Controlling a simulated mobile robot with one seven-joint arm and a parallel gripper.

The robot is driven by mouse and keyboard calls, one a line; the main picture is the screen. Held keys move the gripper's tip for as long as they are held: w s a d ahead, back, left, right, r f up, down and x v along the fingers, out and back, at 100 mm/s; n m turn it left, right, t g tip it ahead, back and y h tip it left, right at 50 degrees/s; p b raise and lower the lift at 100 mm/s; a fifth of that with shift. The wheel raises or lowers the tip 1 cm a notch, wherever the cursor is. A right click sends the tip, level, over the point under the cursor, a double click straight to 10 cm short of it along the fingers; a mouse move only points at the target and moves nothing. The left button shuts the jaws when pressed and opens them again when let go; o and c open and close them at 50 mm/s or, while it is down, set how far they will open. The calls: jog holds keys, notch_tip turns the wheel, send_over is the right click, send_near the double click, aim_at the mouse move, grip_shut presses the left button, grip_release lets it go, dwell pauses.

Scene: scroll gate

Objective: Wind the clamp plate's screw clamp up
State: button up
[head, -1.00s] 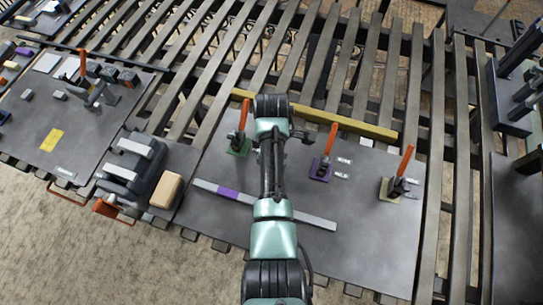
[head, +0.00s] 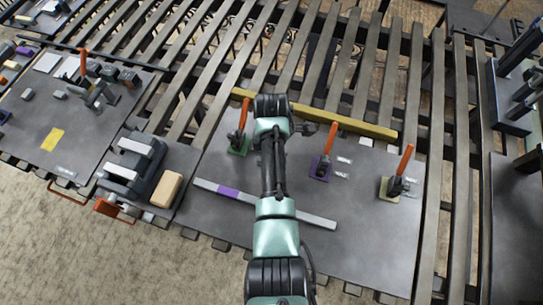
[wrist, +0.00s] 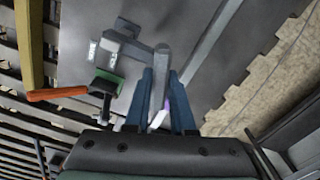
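The clamp plate (head: 362,235) is a dark grey sheet on slats. My gripper (wrist: 161,72) points down over it with its two blue fingers apart. A grey clamp-like part (wrist: 127,40) with an arm and a post (wrist: 162,58) stands at the fingertips. The post's end lies between or just beyond the tips; contact cannot be told. In the head view my arm hides this spot. A toggle clamp on a green base (head: 239,146) with an orange handle stands left of my arm; it also shows in the wrist view (wrist: 106,84).
Orange-handled clamps on a purple base (head: 321,168) and a yellow base (head: 389,188) stand to the right. A grey bar with a purple section (head: 228,192) crosses under my arm. A yellow beam (head: 360,127) lies behind. A tan block (head: 166,189) sits at left.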

jog(key=o, duration=0.5)
jog(key=shift+a+f, duration=0.1)
jog(key=shift+c, duration=0.2)
notch_tip(320, 180, up, 13)
jog(key=b, duration=0.1)
